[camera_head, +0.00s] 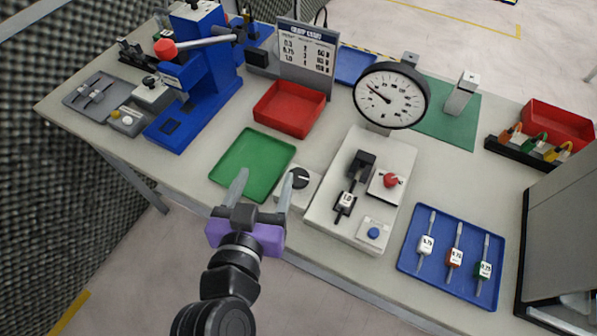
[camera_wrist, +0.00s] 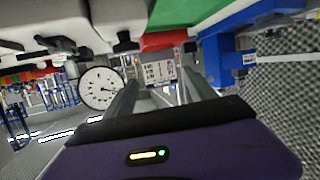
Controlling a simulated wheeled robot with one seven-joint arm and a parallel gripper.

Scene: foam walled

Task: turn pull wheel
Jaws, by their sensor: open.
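A black round wheel (camera_head: 299,178) sits on a small white box at the front left corner of the pale pull tester base (camera_head: 328,212). It is the likeliest pull wheel, but no label shows on it. My gripper (camera_head: 264,184) is open and empty. Its right finger appears close to the wheel's left side in the head view; whether they touch cannot be told. The dial gauge (camera_head: 391,96) stands at the back of the tester and also shows in the wrist view (camera_wrist: 102,88). A dark knob-like shape (camera_wrist: 125,42) appears there, possibly the wheel.
A green tray (camera_head: 253,163) lies left of the wheel, with a red tray (camera_head: 289,108) behind. A red knob (camera_head: 390,180) and blue button (camera_head: 373,233) are on the tester. A blue tray (camera_head: 406,266) with tagged pieces lies right. A blue press (camera_head: 205,85) stands at left.

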